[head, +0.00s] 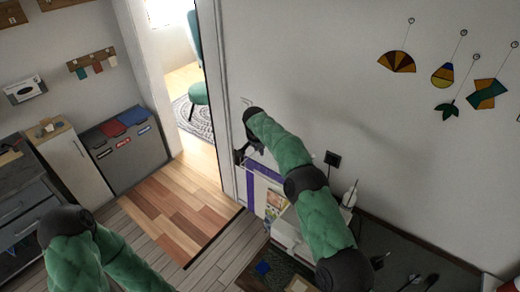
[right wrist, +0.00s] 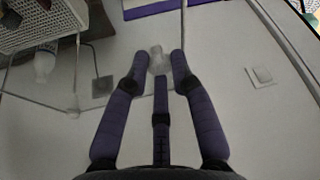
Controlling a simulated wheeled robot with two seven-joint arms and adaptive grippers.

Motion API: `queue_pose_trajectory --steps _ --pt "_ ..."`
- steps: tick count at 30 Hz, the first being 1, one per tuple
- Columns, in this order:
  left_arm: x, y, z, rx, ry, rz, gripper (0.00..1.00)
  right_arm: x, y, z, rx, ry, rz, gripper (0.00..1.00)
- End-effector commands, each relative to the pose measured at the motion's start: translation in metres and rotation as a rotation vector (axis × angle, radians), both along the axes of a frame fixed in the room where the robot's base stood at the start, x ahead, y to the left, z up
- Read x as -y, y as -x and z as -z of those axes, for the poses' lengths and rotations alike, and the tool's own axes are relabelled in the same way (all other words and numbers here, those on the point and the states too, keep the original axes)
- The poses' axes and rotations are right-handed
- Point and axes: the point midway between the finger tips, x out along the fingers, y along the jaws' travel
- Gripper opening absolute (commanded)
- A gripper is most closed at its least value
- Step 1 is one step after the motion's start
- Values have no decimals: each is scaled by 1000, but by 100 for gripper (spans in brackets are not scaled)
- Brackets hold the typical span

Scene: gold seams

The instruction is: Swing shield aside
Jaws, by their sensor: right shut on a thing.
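My right arm reaches up from the lower right in the head view. Its gripper (head: 246,154) is by the wall beside the doorway, small and partly hidden by the arm. In the right wrist view, the gripper's fingers (right wrist: 160,66) close around a small, pale, see-through knob (right wrist: 157,57). Thin straight edges run near the knob, perhaps of a clear shield, but I cannot make out the panel's outline. My left arm shows at the lower left in the head view; its gripper is out of view.
A white panel with a purple band (head: 250,192) stands below my right gripper. A black socket (head: 332,159) and a white switch (right wrist: 261,76) are on the wall. A perforated white rack (right wrist: 38,22) stands close by. The doorway floor (head: 180,212) is clear.

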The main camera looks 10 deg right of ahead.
Motion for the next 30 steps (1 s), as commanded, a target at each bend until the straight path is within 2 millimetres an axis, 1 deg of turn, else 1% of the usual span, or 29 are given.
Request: queue_pose_trajectory --steps 10,11,12,13,14,24,28,30 --pt "0 0 0 0 0 0 40 0 1 2 -4 1 1 0" --pt "0 0 0 0 0 0 40 0 1 2 -4 2 0 27" --pt "0 0 0 0 0 0 40 0 1 2 -4 1 0 38" --pt "0 0 0 0 0 0 40 0 1 2 -4 1 0 47" --pt "0 0 0 0 0 0 40 0 0 2 -4 1 0 48" --pt "0 0 0 0 0 0 40 0 0 -1 0 0 0 48" --pt "0 0 0 0 0 0 40 -2 3 -12 2 0 0 48" --pt "0 0 0 0 0 0 40 -3 7 -22 2 0 0 48"
